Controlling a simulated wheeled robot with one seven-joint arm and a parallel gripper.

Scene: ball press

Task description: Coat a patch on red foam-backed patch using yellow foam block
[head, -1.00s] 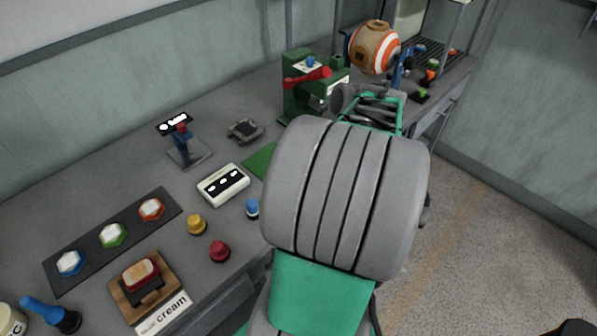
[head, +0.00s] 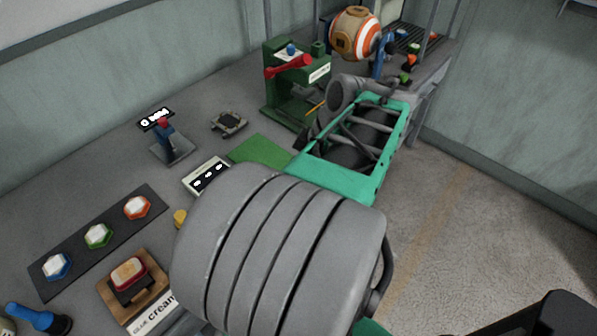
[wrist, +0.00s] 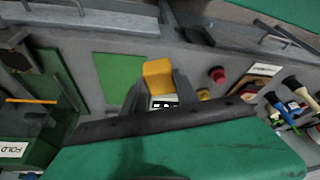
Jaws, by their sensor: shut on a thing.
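My gripper (wrist: 158,92) is shut on the yellow foam block (wrist: 158,75), seen in the wrist view with a dark finger on either side. In the head view my arm hides the gripper's tips and the block. The red foam-backed patch (head: 137,208), a white-topped hexagon with an orange-red edge, lies at the right end of a dark strip (head: 70,246) in the head view. Green (head: 98,236) and blue (head: 57,266) patches lie beside it. The glue cream holder (head: 128,273), a wooden stand with a red-edged, cream-topped pad, is in front of the strip.
A green mat (head: 261,149) lies on the bench beside a green press (head: 289,106) with a red handle. A label box (head: 205,176), a small stand (head: 170,147) and a yellow knob (head: 180,219) are nearby. A red knob (wrist: 217,74) shows in the wrist view.

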